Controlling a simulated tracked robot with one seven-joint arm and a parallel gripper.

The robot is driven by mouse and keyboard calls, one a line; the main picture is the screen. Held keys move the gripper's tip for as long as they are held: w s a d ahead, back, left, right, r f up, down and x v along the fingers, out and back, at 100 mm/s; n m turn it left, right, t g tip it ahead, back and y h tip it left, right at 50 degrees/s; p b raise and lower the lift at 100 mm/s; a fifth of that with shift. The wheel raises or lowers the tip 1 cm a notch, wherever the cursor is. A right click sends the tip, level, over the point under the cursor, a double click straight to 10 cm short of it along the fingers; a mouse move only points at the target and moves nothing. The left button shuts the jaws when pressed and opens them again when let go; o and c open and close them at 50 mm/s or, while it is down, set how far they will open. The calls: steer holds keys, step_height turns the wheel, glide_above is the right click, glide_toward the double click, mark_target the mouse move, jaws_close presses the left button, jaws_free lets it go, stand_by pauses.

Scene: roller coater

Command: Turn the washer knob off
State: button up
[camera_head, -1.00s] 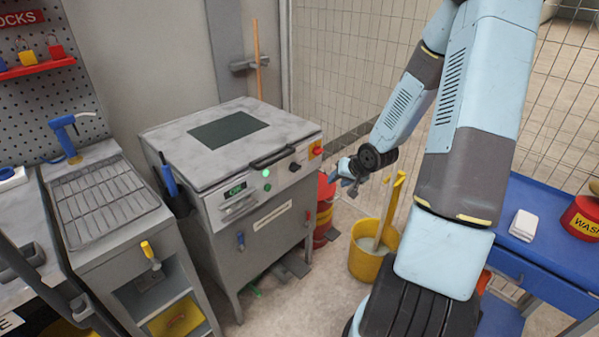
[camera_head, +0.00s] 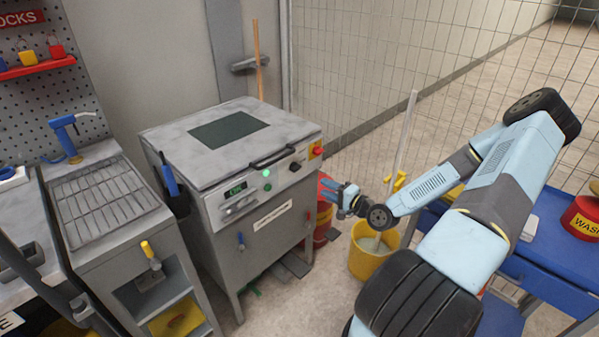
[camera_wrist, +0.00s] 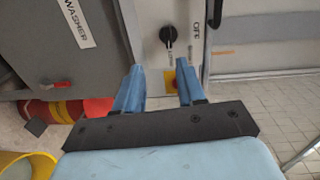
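The washer is the grey cabinet (camera_head: 255,250) with a dark window in its top. Its sloped front panel carries a green display, a green button and a small black knob (camera_head: 295,166). In the wrist view the black knob (camera_wrist: 168,36) lies beyond the fingertips, beside a white label strip. Its exact setting is hard to read. My gripper (camera_head: 340,194) is right of the washer's front corner, apart from the knob. In the wrist view my gripper (camera_wrist: 160,75) has its two blue fingers spread, with nothing held between them.
A red switch on a yellow plate (camera_head: 315,150) sits right of the knob. A black lid handle (camera_head: 273,156) runs above the panel. A mesh fence is behind.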

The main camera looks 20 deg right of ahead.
mark_target(298, 170)
steer(key=shift+m+t, duration=0.4)
steer(key=x, duration=1.3)
steer(key=shift+w+a+r, duration=0.15)
steer(key=shift+w+r, duration=0.1)
steer(key=shift+w, duration=0.1)
steer(key=shift+c, duration=0.3)
jaws_close()
